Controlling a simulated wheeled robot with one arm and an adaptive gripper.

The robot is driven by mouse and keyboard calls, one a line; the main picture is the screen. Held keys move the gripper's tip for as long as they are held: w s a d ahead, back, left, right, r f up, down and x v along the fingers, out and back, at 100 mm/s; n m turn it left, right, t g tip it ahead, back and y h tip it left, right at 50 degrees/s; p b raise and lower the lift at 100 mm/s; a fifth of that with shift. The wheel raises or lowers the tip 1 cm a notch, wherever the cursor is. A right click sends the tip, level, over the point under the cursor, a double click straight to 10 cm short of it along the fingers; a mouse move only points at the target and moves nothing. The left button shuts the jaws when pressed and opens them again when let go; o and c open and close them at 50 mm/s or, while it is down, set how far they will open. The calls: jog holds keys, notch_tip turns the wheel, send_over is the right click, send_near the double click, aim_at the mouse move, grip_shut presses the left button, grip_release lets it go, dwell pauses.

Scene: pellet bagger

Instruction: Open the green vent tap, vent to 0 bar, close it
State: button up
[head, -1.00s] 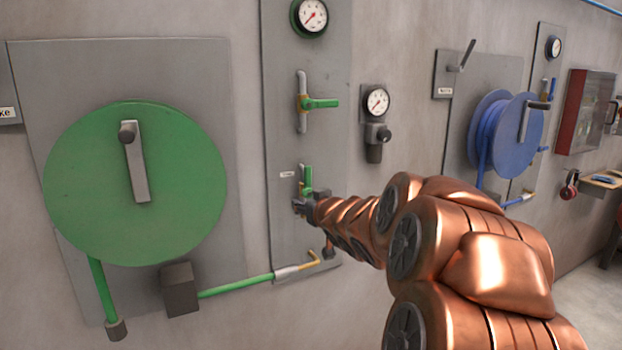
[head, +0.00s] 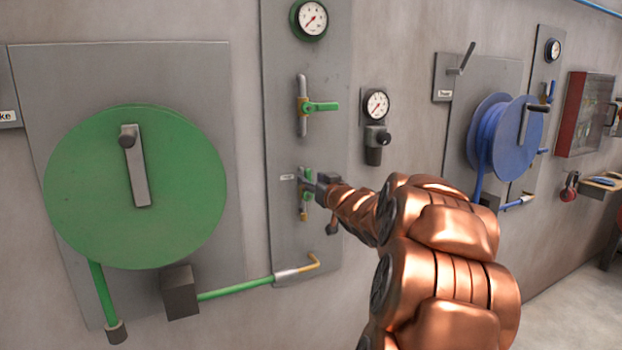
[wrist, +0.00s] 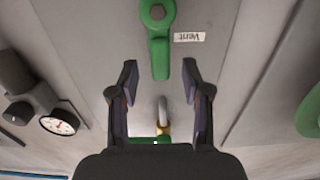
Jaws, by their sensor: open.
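The green vent tap (head: 307,172) is low on the narrow grey panel, partly hidden by my gripper in the head view. In the wrist view, the tap's green lever (wrist: 159,58) runs from its bolted hub towards my gripper, beside the upside-down "Vent" label (wrist: 189,37). My gripper (wrist: 158,77) is open, with one finger on each side of the lever's free end and visible gaps to it. My gripper (head: 316,184) is at the tap in the head view. The green-rimmed gauge (head: 309,18) is at the panel's top; its reading is too small to tell.
Another green-handled tap (head: 320,107) sits above on the same panel, its handle sideways. A gauge with a dark knob (head: 376,105) is to the right. A large green reel (head: 135,215) is on the left, a blue reel (head: 510,140) further right.

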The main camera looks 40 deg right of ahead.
jog(key=shift+w+d+r, duration=0.1)
jog(key=shift+w+d, duration=0.15)
jog(key=shift+w, duration=0.4)
grip_shut()
dwell(0.4)
